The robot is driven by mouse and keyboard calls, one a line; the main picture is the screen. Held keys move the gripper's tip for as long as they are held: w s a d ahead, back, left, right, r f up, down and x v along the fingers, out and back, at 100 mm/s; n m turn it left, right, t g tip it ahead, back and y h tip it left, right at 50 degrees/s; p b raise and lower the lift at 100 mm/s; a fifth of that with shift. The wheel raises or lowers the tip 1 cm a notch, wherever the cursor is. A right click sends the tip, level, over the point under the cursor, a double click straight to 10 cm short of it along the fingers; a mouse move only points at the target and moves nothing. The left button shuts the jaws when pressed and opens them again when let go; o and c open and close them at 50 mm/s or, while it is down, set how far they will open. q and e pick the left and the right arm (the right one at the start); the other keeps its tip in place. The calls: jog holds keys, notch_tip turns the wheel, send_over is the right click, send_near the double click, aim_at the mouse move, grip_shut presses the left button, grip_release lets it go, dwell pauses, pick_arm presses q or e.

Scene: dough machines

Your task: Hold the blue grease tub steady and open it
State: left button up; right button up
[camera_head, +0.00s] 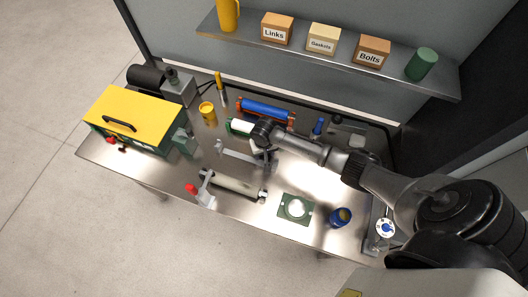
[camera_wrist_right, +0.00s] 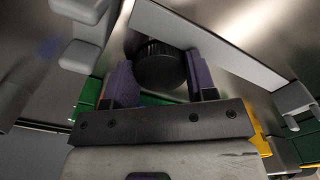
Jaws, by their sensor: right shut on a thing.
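A small blue tub (camera_head: 340,217) stands near the front right of the steel bench. A tan patch shows on its top, too small to tell if it is a lid or the contents. My right arm reaches in from the right, across the bench. Its gripper (camera_head: 258,148) is far left of the tub and apart from it, near the middle of the bench. In the right wrist view my right gripper (camera_wrist_right: 160,82) is shut on a black ribbed round part (camera_wrist_right: 160,66), between its purple pads. My left gripper is in neither view.
A yellow-topped machine (camera_head: 133,117) stands on the left. A roller (camera_head: 235,185) and a green plate (camera_head: 295,208) lie at the front. A blue roller (camera_head: 266,108) and a yellow cup (camera_head: 208,112) stand behind. A shelf (camera_head: 330,55) holds labelled boxes. A white-and-blue disc (camera_head: 386,228) is right of the tub.

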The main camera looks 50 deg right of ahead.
jog(key=shift+f, duration=0.15)
jog(key=o, duration=1)
notch_tip(320, 180, up, 12)
jog(key=p, duration=0.2)
jog(key=s+a+f+n+t+y, duration=0.15)
jog(key=s+a+n, duration=0.35)
jog(key=s+a, duration=0.75)
jog(key=s+d+r+n+t+h, duration=0.1)
jog(key=s+r+n+t, duration=0.3)
jog(key=s, duration=0.9)
notch_tip(320, 180, up, 17)
jog(key=m+g+p, duration=0.1)
jog(key=g+p, duration=0.1)
jog(key=p, duration=1.3)
jog(key=shift+w+p, duration=0.15)
jog(key=shift+p, duration=0.15)
